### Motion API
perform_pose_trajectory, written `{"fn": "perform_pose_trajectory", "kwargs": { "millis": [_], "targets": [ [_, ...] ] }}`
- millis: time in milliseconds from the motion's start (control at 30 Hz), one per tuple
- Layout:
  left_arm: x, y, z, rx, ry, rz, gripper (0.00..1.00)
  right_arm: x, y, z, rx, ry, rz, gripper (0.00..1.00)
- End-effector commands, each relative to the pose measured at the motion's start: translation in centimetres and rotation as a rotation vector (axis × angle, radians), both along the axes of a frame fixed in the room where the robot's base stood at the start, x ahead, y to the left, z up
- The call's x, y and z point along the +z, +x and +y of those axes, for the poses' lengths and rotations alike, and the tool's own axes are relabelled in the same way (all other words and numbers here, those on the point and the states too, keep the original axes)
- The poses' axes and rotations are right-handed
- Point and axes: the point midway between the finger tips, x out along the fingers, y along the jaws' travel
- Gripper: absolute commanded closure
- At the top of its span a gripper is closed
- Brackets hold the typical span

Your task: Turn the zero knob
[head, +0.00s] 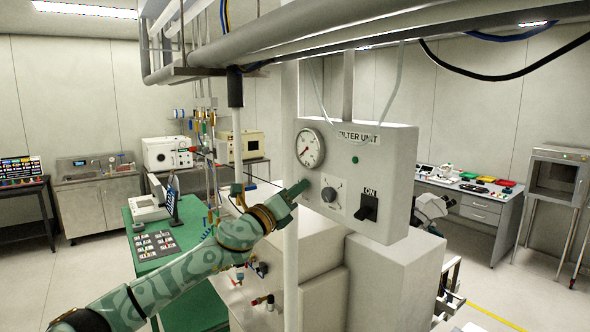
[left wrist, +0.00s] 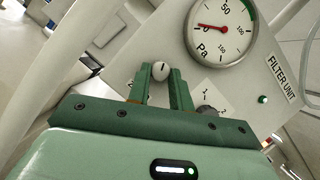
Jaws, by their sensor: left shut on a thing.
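The filter unit (head: 393,160) is a light grey panel box with a round pressure gauge (head: 310,148) on its face. The gauge also shows at the top of the left wrist view (left wrist: 222,28), its red needle near the zero end. The zero knob (left wrist: 161,70) is a small pale round knob with a dark mark, set below the gauge. My left gripper (left wrist: 162,82) has one finger on each side of this knob and is shut on it. In the head view my left gripper (head: 302,186) reaches the panel's left edge and hides the knob. My right gripper is not in view.
A dark selector knob (head: 328,194) and a black ON switch (head: 367,207) sit right of my left gripper on the panel. A vertical pale pipe (head: 291,250) stands close by the gripper. Thick pipes (head: 300,30) cross overhead. A green bench (head: 190,235) stands at left.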

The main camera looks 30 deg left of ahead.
Motion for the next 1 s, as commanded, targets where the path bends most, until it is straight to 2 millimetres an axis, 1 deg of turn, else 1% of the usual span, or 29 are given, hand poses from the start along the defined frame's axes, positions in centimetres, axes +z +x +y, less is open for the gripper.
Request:
{"fn": "perform_pose_trajectory", "kwargs": {
  "millis": [33, 200, 300, 400, 600, 1000],
  "targets": [
    [0.9, 0.0, 0.0, 0.000, -0.041, 0.018, 1.00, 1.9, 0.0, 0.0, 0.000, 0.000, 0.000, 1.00],
    [0.9, -0.1, -0.1, 0.002, -0.176, 0.071, 1.00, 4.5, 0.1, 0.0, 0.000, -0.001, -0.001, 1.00],
    [0.8, -0.1, -0.1, 0.002, -0.246, 0.100, 1.00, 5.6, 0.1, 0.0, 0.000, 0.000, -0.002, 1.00],
    [0.7, -0.1, -0.2, 0.003, -0.304, 0.124, 1.00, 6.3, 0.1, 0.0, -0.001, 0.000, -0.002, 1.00],
    [0.6, -0.1, -0.2, 0.003, -0.389, 0.158, 1.00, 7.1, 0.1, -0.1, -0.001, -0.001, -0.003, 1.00],
    [0.5, -0.1, -0.2, 0.003, -0.442, 0.180, 1.00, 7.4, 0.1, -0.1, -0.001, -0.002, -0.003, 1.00]
  ]
}}
